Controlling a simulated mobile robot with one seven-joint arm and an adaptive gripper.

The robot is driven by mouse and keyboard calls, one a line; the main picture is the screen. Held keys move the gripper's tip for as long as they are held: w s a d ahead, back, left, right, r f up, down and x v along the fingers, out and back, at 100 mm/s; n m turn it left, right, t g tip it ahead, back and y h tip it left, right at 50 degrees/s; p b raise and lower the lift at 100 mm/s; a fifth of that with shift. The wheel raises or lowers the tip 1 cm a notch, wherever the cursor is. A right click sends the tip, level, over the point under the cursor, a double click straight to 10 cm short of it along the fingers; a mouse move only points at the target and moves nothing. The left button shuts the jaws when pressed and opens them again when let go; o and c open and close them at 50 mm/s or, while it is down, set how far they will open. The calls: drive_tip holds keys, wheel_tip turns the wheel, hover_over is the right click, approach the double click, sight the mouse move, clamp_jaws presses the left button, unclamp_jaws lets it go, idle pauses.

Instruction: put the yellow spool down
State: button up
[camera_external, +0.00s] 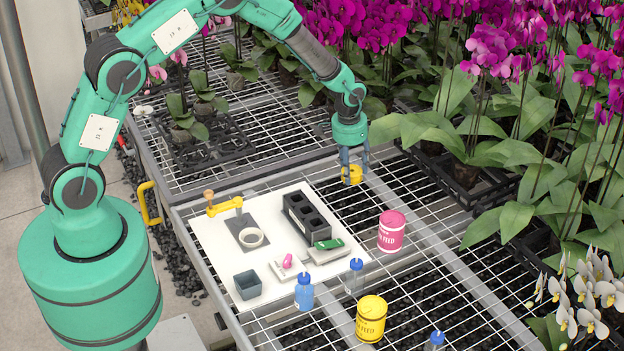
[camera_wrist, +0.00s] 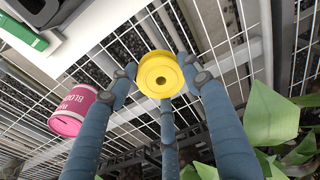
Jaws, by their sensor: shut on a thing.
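The yellow spool (camera_external: 352,175) is between the fingers of my gripper (camera_external: 352,160), above the wire-mesh bench top, just right of the white board's far corner. In the wrist view the yellow spool (camera_wrist: 160,74) shows its round face with a small centre hole. The blue-grey fingers of my gripper (camera_wrist: 162,82) are shut on it, around its rim. Mesh and dark gravel show below it. I cannot tell how high above the mesh it is.
A pink tin (camera_external: 391,231) stands on the mesh nearby. A yellow tin (camera_external: 370,318) and blue bottle (camera_external: 304,292) stand in front. Orchid leaves (camera_external: 405,128) hang close right.

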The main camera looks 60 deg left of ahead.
drive_tip(key=shift+f, duration=2.7)
drive_tip(key=shift+f+b, duration=0.45)
drive_tip(key=shift+f, duration=1.45)
drive_tip(key=shift+f, duration=0.1)
drive_tip(key=o, duration=1)
drive_tip(key=shift+o, duration=0.2)
drive_tip(key=r, duration=0.4)
drive_tip(key=s+r+p, duration=0.1)
drive_tip(key=r, duration=0.7)
drive_tip(key=shift+s+d, duration=0.15)
drive_tip(key=shift+r, duration=0.1)
